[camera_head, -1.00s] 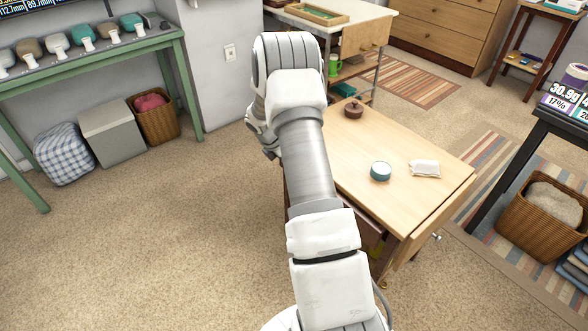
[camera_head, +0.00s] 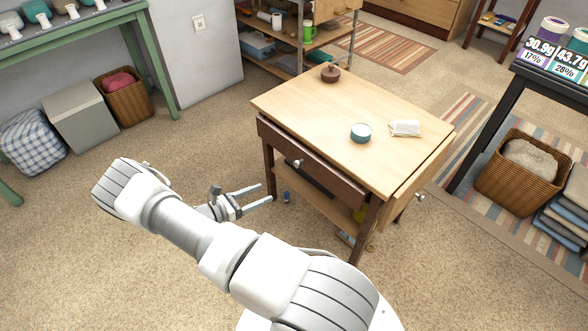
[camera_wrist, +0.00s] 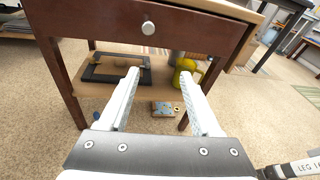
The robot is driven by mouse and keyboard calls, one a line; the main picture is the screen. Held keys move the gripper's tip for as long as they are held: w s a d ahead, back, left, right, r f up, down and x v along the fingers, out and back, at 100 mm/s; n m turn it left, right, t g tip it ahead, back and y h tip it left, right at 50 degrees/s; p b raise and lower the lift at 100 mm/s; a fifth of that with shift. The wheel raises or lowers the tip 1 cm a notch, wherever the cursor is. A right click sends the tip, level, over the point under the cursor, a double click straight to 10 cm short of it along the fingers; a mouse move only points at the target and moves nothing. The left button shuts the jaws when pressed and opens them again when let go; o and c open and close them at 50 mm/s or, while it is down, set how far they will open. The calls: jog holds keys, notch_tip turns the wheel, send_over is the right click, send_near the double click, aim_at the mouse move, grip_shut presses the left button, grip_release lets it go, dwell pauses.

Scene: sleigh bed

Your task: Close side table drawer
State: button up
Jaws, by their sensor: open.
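The side table (camera_head: 385,165) is a light wooden top on dark legs with a lower shelf. Its dark drawer (camera_head: 315,172) with a round silver knob (camera_head: 298,163) is on the side facing my gripper. How far the drawer sticks out is hard to tell. In the wrist view the drawer front (camera_wrist: 190,27) and its knob (camera_wrist: 148,28) show above the fingers. My gripper (camera_head: 264,196) is open and empty, left of the table and lower than the drawer. In the wrist view the gripper (camera_wrist: 165,92) points toward the space under the drawer, apart from the front.
A teal tin (camera_head: 361,133), a white packet (camera_head: 405,128) and a brown lidded pot (camera_head: 330,73) stand on the tabletop. A yellow object (camera_wrist: 185,72) and a dark tray (camera_wrist: 115,68) are on the lower shelf.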

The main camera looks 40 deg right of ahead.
aim_at(295, 165)
jog(key=d+t, duration=0.1)
jog(key=d, duration=0.4)
jog(key=d+h+b, duration=0.1)
jog(key=d, duration=0.4)
jog(key=w+d+t+h+b, duration=0.1)
jog(key=d, duration=0.5)
jog(key=shift+r+n+t, duration=0.1)
jog(key=shift+n+t, duration=0.2)
grip_shut()
dwell(0.9)
